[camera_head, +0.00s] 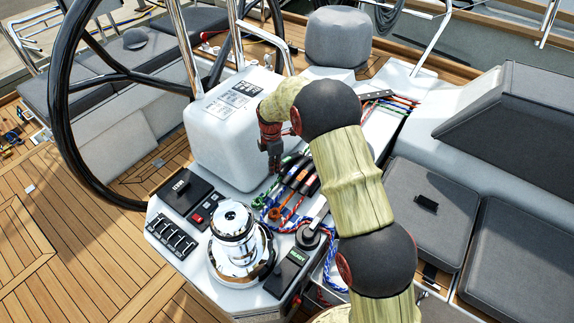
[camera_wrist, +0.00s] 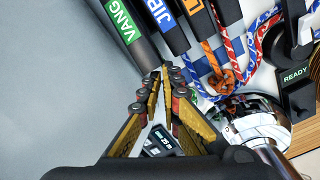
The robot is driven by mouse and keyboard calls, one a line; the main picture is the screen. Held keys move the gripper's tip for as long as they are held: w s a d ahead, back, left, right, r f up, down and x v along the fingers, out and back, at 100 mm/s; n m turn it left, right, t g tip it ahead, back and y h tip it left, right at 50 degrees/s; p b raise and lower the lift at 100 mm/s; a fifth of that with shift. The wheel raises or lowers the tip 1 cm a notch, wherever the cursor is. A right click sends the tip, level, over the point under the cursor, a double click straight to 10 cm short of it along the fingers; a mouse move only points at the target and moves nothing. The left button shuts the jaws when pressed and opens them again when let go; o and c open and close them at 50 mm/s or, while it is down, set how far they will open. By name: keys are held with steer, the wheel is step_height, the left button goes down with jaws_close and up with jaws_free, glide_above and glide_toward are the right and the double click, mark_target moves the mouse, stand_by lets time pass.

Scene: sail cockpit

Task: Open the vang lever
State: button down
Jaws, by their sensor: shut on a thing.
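The vang lever (camera_wrist: 123,22) is a dark handle with a green "VANG" label in the wrist view. It lies at the left of a row of dark levers, and its near end is between my fingertips. My gripper (camera_wrist: 162,76) is shut on that end, its two toothed fingers close together. In the head view my gripper (camera_head: 271,163) points down beside the lever row, next to the white pedestal. My fingers partly hide the grip there, and I cannot tell how far the lever is raised.
The blue-labelled jib lever (camera_wrist: 160,15) and an orange-labelled lever (camera_wrist: 192,6) are close on the right. Coloured ropes (camera_head: 272,210) run below them. A chrome winch (camera_head: 232,225) and a "READY" box (camera_head: 290,270) stand nearer. The white pedestal (camera_head: 225,140) is close at left.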

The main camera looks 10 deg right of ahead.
steer(key=shift+w+r, duration=0.1)
steer(key=shift+w, duration=0.05)
steer(key=shift+w+d+r+p, duration=0.35)
steer(key=shift+d+r+p, duration=0.2)
steer(key=shift+r, duration=0.2)
steer(key=shift+w+d+r+p, duration=0.2)
steer(key=shift+r+p, duration=0.1)
steer(key=shift+r, duration=0.1)
steer(key=shift+w+d+r+p, duration=0.15)
steer(key=shift+w+r+p, duration=0.1)
steer(key=shift+r, duration=0.15)
steer(key=shift+w+d+r+p, duration=0.3)
steer(key=shift+r+p, duration=0.05)
steer(key=shift+r, duration=0.15)
steer(key=shift+w+d+r, duration=0.15)
steer(key=shift+w+r, duration=0.05)
